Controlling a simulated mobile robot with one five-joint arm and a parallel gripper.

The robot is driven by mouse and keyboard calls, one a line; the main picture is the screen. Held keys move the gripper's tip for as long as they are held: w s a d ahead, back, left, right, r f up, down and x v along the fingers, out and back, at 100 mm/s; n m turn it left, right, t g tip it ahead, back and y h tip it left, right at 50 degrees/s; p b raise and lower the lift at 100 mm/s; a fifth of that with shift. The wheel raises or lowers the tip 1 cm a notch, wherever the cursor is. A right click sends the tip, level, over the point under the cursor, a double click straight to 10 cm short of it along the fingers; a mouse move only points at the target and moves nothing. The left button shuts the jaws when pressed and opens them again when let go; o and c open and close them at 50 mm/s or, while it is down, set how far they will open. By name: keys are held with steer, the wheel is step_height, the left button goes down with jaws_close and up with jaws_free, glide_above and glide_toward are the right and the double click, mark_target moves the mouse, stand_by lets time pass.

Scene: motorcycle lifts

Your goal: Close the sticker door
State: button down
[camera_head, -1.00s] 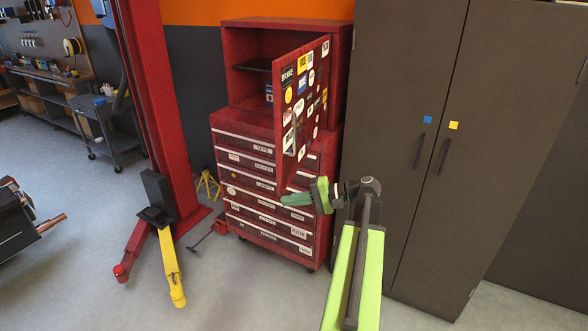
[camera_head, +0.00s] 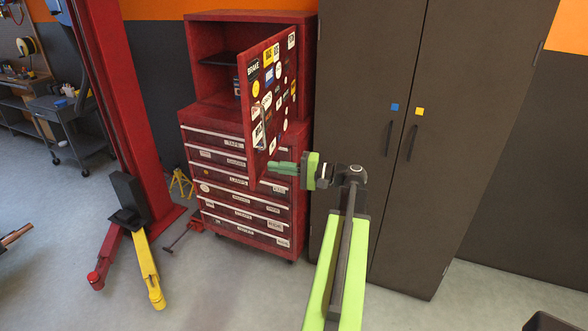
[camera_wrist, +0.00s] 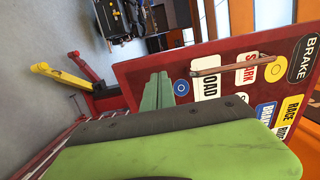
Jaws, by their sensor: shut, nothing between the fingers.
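The red sticker door (camera_head: 271,105) stands open on the upper part of the red tool cabinet (camera_head: 245,17), swung out toward me and hinged on the right. Its sticker-covered outer face and a thin handle (camera_head: 262,127) show. In the wrist view the door (camera_wrist: 222,54) fills the right side, with the handle (camera_wrist: 222,66) across it. My gripper (camera_head: 271,168) is shut and empty, its green fingers pointing left at the door's lower part. In the wrist view the gripper (camera_wrist: 157,90) overlaps the door's face; whether it touches is unclear.
Several labelled drawers (camera_head: 236,185) lie below the open compartment. A tall dark cabinet (camera_head: 375,80) stands close on the right. A red lift post (camera_head: 115,100) with a yellow arm (camera_head: 148,268) stands on the left.

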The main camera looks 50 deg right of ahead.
mark_target(255, 164)
steer(key=shift+x, duration=2)
